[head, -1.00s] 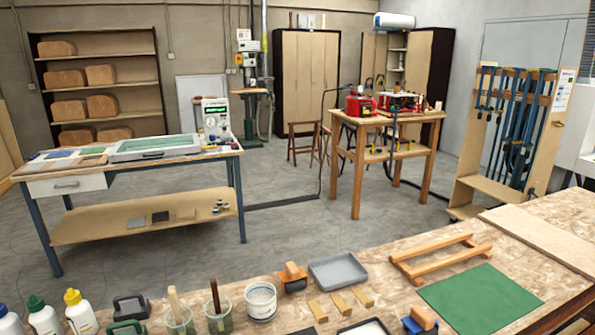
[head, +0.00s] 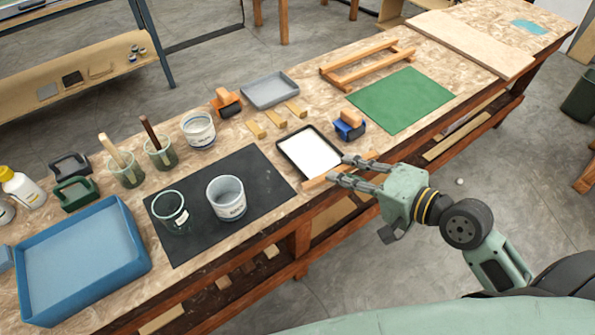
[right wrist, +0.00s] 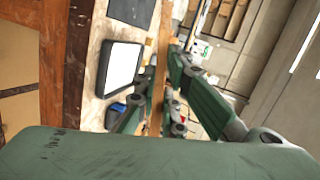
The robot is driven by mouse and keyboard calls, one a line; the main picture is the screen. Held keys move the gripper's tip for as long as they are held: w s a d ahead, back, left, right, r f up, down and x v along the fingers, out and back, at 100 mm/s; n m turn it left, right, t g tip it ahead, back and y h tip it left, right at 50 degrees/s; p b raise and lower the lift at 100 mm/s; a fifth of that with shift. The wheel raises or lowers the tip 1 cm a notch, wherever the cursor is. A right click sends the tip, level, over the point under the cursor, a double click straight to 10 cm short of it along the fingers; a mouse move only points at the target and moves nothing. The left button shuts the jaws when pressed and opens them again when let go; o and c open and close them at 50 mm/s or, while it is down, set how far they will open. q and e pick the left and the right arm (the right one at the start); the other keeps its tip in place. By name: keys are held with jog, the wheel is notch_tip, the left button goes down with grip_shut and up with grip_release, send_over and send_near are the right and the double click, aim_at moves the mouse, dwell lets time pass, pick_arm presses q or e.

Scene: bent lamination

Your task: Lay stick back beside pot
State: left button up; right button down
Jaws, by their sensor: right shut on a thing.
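My right gripper (head: 338,170) is shut on a light wooden stick (head: 315,184) at the front edge of the workbench, in front of the white tray. In the right wrist view, the stick (right wrist: 160,65) runs lengthwise between the fingers (right wrist: 155,100). I cannot tell whether the stick touches the bench. A white pot (head: 226,200) stands upright on a black mat (head: 258,182), left of the gripper. A clear glass container (head: 171,213) is beside it. Another white labelled pot (head: 198,131) stands behind the mat. My left gripper is not in view.
A dark-rimmed white tray (head: 287,145) and a blue-handled tool (head: 349,125) are near the gripper. Behind are small wooden blocks (head: 275,121) and a grey tray (head: 268,90). A green sheet (head: 402,101) is right. A blue bin (head: 82,265) is front left.

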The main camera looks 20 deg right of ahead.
jog(key=shift+s+d+f+m+t+h, duration=0.15)
jog(key=shift+d+f+m+t+h, duration=0.1)
jog(key=shift+m+h, duration=0.2)
jog(key=shift+s+d+f+m+t+h, duration=0.15)
jog(key=shift+m+t+h, duration=0.1)
jog(key=shift+m+h, duration=0.15)
jog(key=shift+w, duration=0.15)
jog(key=p, duration=0.1)
send_over(305, 180)
jog(key=s, duration=0.2)
jog(key=f, duration=0.7)
jog(key=shift+a, duration=0.35)
jog(key=shift+w+f, duration=0.1)
jog(key=shift+f, duration=0.1)
notch_tip(305, 180, down, 3)
jog(key=shift+f+p, duration=0.15)
jog(key=shift+p, duration=0.25)
jog(key=c, duration=1.9)
grip_release()
jog(key=shift+o, duration=0.2)
